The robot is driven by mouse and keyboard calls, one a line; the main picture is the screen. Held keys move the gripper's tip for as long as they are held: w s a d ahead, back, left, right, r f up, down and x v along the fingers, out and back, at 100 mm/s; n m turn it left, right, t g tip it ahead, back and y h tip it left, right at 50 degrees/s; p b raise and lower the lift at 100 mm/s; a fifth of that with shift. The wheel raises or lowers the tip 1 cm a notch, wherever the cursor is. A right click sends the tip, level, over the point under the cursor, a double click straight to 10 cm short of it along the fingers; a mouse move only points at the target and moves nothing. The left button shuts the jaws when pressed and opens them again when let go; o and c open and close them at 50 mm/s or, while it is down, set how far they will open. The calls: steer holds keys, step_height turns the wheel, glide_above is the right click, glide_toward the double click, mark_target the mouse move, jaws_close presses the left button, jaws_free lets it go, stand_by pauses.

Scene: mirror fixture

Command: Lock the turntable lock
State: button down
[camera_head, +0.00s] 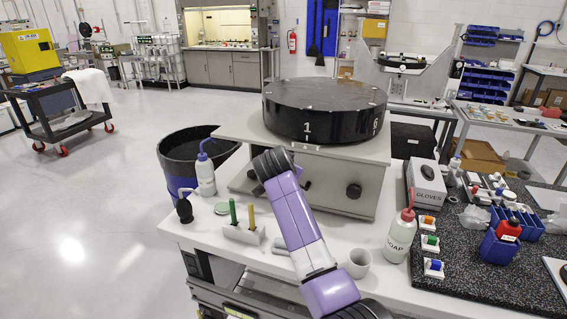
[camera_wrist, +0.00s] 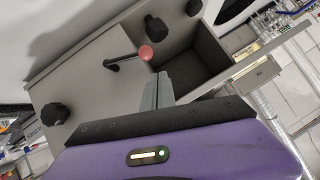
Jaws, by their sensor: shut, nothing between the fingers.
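The black round turntable (camera_head: 325,108), marked with white numbers 1 and 6, sits on a grey fixture box (camera_head: 345,180). In the wrist view the grey box (camera_wrist: 90,75) carries a thin dark lever (camera_wrist: 122,61) with a red ball end (camera_wrist: 146,53). My gripper (camera_wrist: 163,78) is shut and empty. In the picture its fingertips lie just below and right of the red ball; I cannot tell whether they touch. In the head view my purple arm hides part of the box front, and the lever and fingertips cannot be made out.
Black knobs (camera_wrist: 55,115) stick out of the box, one (camera_wrist: 156,27) close to the lever. An open recess (camera_wrist: 195,65) lies beside it. On the white bench stand a wash bottle (camera_head: 205,175), a soap bottle (camera_head: 400,236), a white cup (camera_head: 359,263) and a glove box (camera_head: 426,183).

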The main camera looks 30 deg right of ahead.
steer(key=w+r+b+v, duration=0.1)
steer(key=b+v, duration=0.1)
steer(key=v, duration=0.8)
steer(key=shift+s+a+b, duration=0.2)
steer(key=shift+a+b, duration=0.1)
steer(key=shift+b, duration=0.1)
